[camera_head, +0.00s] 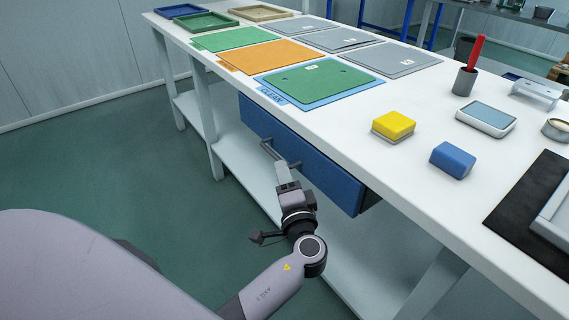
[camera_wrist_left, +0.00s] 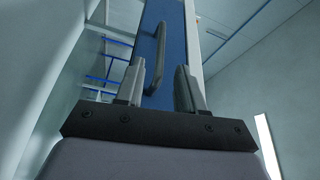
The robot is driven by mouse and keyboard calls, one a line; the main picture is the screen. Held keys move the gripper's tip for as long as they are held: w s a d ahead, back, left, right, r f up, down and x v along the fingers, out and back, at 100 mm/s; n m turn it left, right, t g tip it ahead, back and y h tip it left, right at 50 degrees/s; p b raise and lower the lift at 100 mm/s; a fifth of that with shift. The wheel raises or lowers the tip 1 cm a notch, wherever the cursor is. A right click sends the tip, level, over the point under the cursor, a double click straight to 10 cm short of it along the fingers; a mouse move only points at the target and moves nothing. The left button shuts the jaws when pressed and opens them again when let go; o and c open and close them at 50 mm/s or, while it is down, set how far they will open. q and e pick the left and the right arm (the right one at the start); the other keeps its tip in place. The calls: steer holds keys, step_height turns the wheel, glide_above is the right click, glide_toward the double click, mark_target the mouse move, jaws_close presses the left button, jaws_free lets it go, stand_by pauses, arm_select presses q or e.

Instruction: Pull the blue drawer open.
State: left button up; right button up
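The blue drawer (camera_head: 318,168) is a long blue front under the edge of the white table, with a grey bar handle (camera_head: 267,149) on it. It looks shut or nearly so; I cannot tell exactly. My left gripper (camera_head: 281,172) is in front of the drawer at the handle. In the left wrist view, the blue front (camera_wrist_left: 170,42) stands ahead and the handle (camera_wrist_left: 159,48) shows between the two spread fingers of the gripper (camera_wrist_left: 159,84). The fingers look apart from the bar; contact is not clear. My right gripper is out of view.
The white table (camera_head: 340,128) carries coloured mats, trays, a yellow block (camera_head: 393,124), a blue block (camera_head: 452,160) and a cup with a red tool (camera_head: 467,75). A lower shelf (camera_head: 240,150) runs below the drawer. The floor (camera_head: 90,160) in front is clear.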

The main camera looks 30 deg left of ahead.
mark_target(277, 156)
arm_select(q)
steer(key=x, duration=0.6)
steer(key=shift+w+a+r, duration=0.1)
steer(key=shift+w+a, duration=0.1)
steer(key=shift+a, duration=0.15)
jaws_close()
